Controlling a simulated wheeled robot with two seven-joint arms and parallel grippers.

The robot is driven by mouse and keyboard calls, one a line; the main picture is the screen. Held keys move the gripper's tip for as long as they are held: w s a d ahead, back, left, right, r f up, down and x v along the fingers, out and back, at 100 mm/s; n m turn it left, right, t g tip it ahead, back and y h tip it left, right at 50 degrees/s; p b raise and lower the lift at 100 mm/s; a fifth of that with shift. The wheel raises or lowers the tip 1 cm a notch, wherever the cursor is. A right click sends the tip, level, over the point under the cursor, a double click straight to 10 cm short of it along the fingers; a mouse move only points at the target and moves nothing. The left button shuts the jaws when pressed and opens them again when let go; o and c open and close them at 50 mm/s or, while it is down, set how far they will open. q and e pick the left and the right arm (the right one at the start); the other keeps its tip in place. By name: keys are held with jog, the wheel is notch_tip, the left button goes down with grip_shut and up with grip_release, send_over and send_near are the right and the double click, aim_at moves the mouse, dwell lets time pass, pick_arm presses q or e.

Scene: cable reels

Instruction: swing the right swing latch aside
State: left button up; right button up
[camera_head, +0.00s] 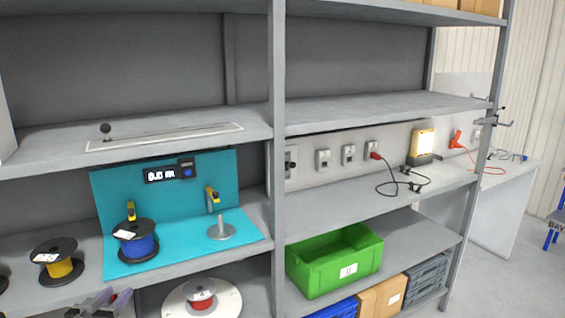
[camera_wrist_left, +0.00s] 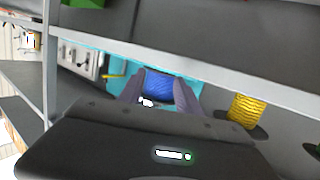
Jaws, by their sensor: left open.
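The right swing latch (camera_head: 212,195), a small yellow and black arm, sits on the teal back panel (camera_head: 170,165) above an empty upright spindle (camera_head: 220,226). The left swing latch (camera_head: 131,211) is similar, above the blue reel (camera_head: 136,241). My left gripper (camera_head: 102,303) is open, low at the shelf's front edge, below and left of the right latch and apart from it. In the left wrist view, its fingers (camera_wrist_left: 160,92) frame the blue reel farther off, with nothing seen gripped. A small yellow piece shows left of them; I cannot tell which latch. My right gripper is out of view.
A yellow reel (camera_head: 57,262) stands left on the same shelf. A red and white reel (camera_head: 201,298) is below. A grey upright (camera_head: 277,160) borders the bay on the right. A shelf overhangs the panel. The teal mat (camera_head: 175,258) is clear around the empty spindle's foot.

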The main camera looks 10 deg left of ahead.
pick_arm(q)
jog(key=s+d+f+n+g+h, duration=0.3)
jog(key=d+f+g, duration=0.4)
jog(key=d+f, duration=1.5)
jog(key=s+d+f+m+g+h, duration=0.2)
jog(key=s+d+f, duration=0.3)
jog(key=s+d, duration=0.6)
jog(key=s+d+f+m+g+h, duration=0.2)
jog(key=s+d+f+g, duration=0.3)
jog(key=s+d, duration=0.5)
jog(key=d, duration=0.7)
jog(key=shift+s+f+g, duration=0.25)
jog(key=shift+s+g, duration=0.05)
jog(key=shift+s, duration=0.1)
jog(key=shift+c, duration=0.2)
